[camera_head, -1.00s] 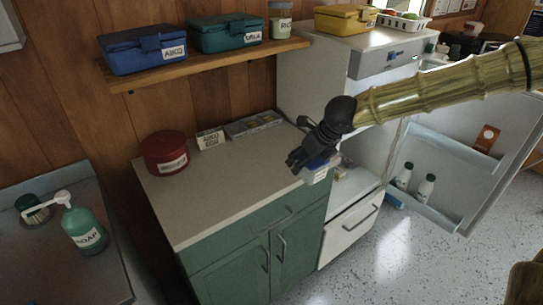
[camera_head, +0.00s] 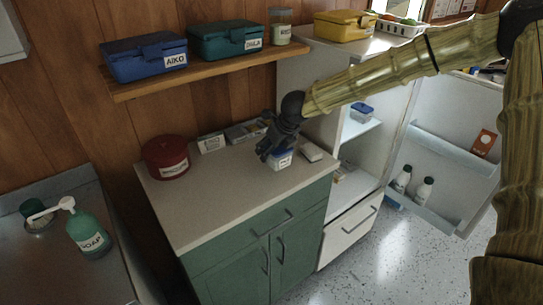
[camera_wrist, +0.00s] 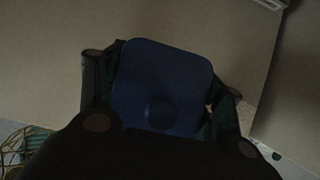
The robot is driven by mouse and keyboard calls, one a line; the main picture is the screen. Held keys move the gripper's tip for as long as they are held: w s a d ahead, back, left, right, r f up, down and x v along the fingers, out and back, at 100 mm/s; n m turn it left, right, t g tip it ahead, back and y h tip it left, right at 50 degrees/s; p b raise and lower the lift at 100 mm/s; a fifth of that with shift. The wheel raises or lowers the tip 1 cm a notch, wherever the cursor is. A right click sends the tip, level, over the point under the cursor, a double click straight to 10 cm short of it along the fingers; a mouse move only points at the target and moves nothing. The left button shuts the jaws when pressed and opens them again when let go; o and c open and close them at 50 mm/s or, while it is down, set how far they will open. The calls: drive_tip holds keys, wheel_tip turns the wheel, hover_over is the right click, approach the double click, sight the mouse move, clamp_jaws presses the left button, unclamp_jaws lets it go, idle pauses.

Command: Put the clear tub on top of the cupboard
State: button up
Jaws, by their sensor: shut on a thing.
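The clear tub (camera_head: 281,164) has a blue lid and a white label. My gripper (camera_head: 273,152) is shut on it from above. In the wrist view the blue lid (camera_wrist: 163,70) lies between the two fingers, and the tub's body is mostly hidden under it. The tub is over the right part of the pale top of the green cupboard (camera_head: 225,187). I cannot tell whether it touches the top or hangs just above it.
On the cupboard top are a red round tin (camera_head: 166,158), a small labelled box (camera_head: 211,143), a cutlery tray (camera_head: 247,131) and a small white object (camera_head: 312,153). The front of the top is clear. The fridge (camera_head: 365,146) stands open at right, with another blue-lidded tub (camera_head: 362,112) inside.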

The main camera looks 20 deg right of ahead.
sight(283, 151)
drive_tip(key=shift+w+a+f, duration=0.15)
drive_tip(key=shift+w, duration=0.1)
drive_tip(key=shift+f, duration=1.65)
drive_tip(key=o, duration=1.5)
drive_tip(key=shift+f, duration=0.1)
drive_tip(key=shift+o, duration=0.2)
drive_tip(key=v, duration=1.2)
drive_tip(key=shift+s, duration=0.1)
